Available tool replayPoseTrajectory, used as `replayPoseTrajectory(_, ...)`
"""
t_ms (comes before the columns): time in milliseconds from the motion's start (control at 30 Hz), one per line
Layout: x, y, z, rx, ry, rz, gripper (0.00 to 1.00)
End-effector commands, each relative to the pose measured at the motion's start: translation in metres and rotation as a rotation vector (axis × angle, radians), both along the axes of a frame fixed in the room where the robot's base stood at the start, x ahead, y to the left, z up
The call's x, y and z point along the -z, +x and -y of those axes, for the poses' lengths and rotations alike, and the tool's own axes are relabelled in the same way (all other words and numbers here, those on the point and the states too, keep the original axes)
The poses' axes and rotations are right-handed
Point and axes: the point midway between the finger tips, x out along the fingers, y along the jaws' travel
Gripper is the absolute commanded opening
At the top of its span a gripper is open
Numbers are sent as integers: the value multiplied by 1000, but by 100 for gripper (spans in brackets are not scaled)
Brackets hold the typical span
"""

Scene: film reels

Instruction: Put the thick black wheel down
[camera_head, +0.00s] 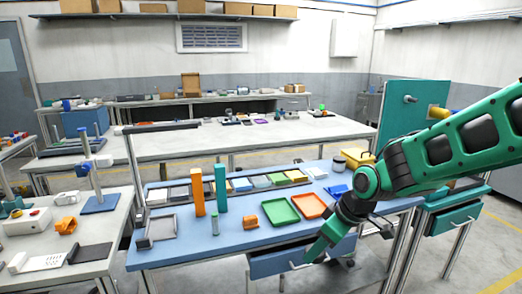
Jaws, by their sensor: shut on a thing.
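My green arm reaches in from the right, and its end bends down in front of the blue table (165,258). My gripper (347,262) is low by the table's front edge, beside the blue drawer front (290,260). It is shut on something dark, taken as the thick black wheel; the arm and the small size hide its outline. I cannot tell whether it touches anything below.
The blue table bears an orange block (197,192), a teal block (221,188), a small orange piece (246,214), a green tray (281,212) and an orange tray (308,206). A grey table (75,262) stands left. The blue table's front left is bare.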

Motion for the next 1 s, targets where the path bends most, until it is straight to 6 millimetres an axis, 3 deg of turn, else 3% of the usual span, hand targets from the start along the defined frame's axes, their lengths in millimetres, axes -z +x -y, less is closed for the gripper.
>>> replayPoseTrajectory(367, 60, 39, 43, 287, -1, -6, 16)
replayPoseTrajectory(633, 131, 69, 94, 588, -1, -5, 16)
replayPoseTrajectory(800, 166, 78, 123, 731, 0, -3, 16)
replayPoseTrajectory(1000, 187, 82, 143, 818, 3, 0, 16)
